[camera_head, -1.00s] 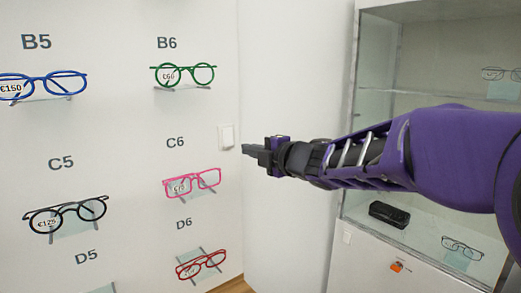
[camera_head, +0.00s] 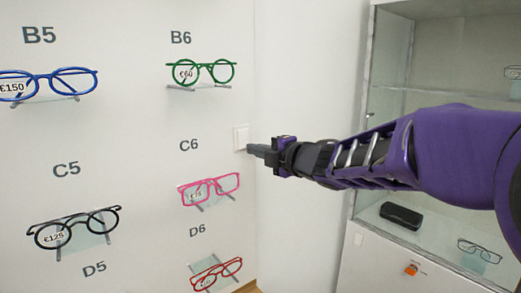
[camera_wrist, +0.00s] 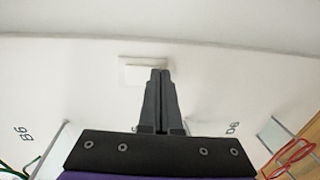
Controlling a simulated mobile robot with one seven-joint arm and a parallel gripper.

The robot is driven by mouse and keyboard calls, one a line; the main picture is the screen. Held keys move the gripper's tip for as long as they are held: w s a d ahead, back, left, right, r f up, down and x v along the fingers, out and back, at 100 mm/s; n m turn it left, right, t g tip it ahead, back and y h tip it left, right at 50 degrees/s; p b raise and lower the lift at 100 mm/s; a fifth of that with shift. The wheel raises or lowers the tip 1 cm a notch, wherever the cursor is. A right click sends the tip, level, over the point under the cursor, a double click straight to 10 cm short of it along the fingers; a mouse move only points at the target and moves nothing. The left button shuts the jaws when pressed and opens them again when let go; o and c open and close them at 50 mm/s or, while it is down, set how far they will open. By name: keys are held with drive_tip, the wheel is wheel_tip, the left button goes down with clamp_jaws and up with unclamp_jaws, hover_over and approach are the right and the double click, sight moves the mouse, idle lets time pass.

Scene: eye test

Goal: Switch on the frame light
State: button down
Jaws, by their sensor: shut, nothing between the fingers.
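A white wall switch (camera_head: 241,138) sits on the white display wall, right of the green and pink glasses and close to the wall's corner. My gripper (camera_head: 250,149) is shut and empty, with its fingertips at the lower right part of the switch in the head view. In the wrist view the switch (camera_wrist: 142,71) lies just beyond the closed fingertips (camera_wrist: 160,72), which overlap its right part. I cannot tell whether the tips touch it. No lit lamp shows that I can link to the switch.
Green glasses (camera_head: 201,73), pink glasses (camera_head: 209,188) and red glasses (camera_head: 216,273) hang on the wall near the switch. A glass cabinet (camera_head: 440,85) with a black case (camera_head: 401,215) stands at the right, behind my arm.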

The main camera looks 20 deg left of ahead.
drive_tip(key=shift+a, duration=0.1)
idle(0.4)
drive_tip(key=shift+w+a+f, duration=0.1)
drive_tip(key=shift+w+a, duration=0.05)
drive_tip(key=shift+a, duration=0.05)
drive_tip(key=shift+d+f, duration=0.1)
